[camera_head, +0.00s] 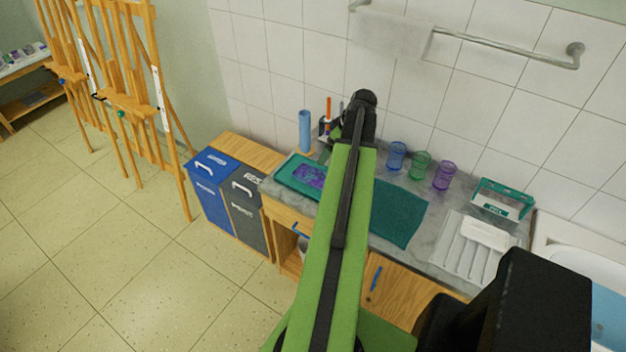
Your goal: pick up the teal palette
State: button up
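A teal tray (284,175) with a raised rim lies at the left end of the grey counter, with a flat purple piece (310,176) inside it. A flat teal sheet or mat (402,216) lies on the counter right of my green arm. I cannot make out a separate teal palette; my arm covers the strip of counter between the tray and the mat. My gripper (361,108) is the dark end of the arm, over the back of the counter near the wall. Its fingers are hidden, so its opening and any contact do not show.
A blue cylinder (305,131) and a pen holder (326,127) stand behind the tray. Blue (396,156), green (420,165) and purple (445,175) cups stand along the wall. A white sectioned tray (463,249) and a teal-white box (502,199) are at right. Open floor lies left.

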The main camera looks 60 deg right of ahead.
jog(key=b, duration=1.1)
send_near(314, 178)
jog(key=shift+x, duration=1.05)
jog(key=shift+w+r+p, duration=0.15)
jog(key=shift+w+p, duration=0.15)
jog(key=shift+p, duration=0.05)
jog(key=b+x, duration=0.5)
jog(key=shift+s+f, duration=0.2)
jog(key=shift+f, duration=0.1)
jog(key=shift+r, duration=0.2)
jog(key=c, duration=1.5)
jog(key=shift+r, duration=0.1)
